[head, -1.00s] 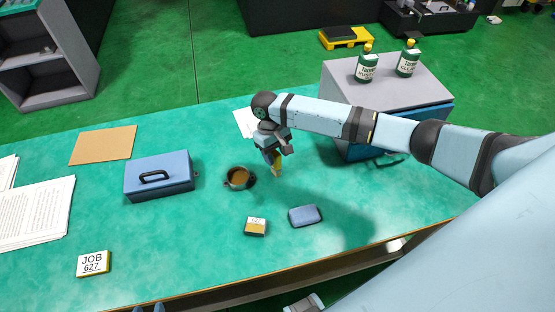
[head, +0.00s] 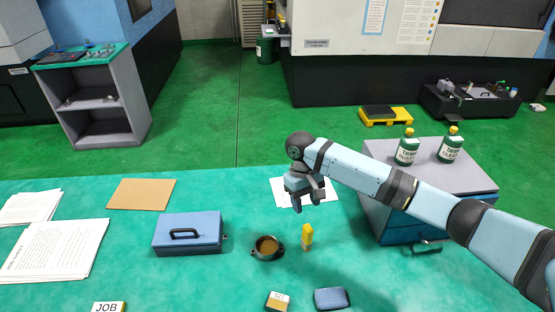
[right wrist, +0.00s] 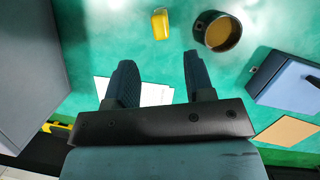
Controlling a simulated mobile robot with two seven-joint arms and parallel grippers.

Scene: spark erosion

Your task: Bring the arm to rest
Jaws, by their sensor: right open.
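My right arm reaches in from the right in the head view. Its gripper (head: 308,203) is open and empty, pointing down above the green table (head: 225,292). It is clear of a small upright yellow-topped thing (head: 307,233), which stands on the table just in front of it. In the right wrist view the two fingers (right wrist: 157,62) are spread apart with nothing between them. The yellow-topped thing (right wrist: 160,25) is beyond the fingertips there. My left gripper does not show.
A dark round pot (head: 267,248) and a blue box (head: 188,234) stand to the left. A small carton (head: 278,301) and a blue-grey case (head: 331,299) lie at the front.

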